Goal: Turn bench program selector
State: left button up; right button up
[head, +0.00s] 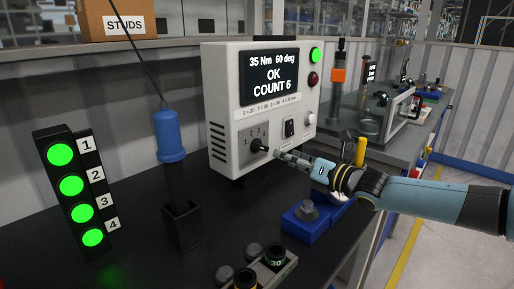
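The program selector (258,145) is a small black knob on a grey plate with number marks, low on the front of the white controller box (222,75). The box's screen (276,75) reads "35 Nm 60 deg OK COUNT 6". My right gripper (279,153) comes in from the right, with its fingertips just right of the knob. I cannot tell whether they touch it or how far apart the fingers are. My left gripper is not in view.
A light stack (70,187) with several green lamps labelled 1 to 4 stands at left. A blue tool (169,137) hangs above a black holder (183,225). Sockets in a tray (262,270) and a blue block (306,222) sit in front. Dark bench surface (140,265) is clear between.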

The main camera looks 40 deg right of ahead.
aim_at(265, 148)
jog(key=w+b, duration=0.1)
jog(key=w, duration=0.4)
jog(key=shift+a+b, duration=0.2)
jog(key=shift+b, duration=0.2)
jog(key=w, duration=0.3)
jog(key=shift+a+r, duration=0.1)
jog(key=shift+w+a+p, duration=0.1)
jog(key=shift+w+p, duration=0.25)
jog(key=shift+w, duration=0.3)
jog(key=shift+c, duration=1.4)
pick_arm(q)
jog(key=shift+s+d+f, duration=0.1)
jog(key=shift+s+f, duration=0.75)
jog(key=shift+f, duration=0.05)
pick_arm(e)
jog(key=c, duration=0.9)
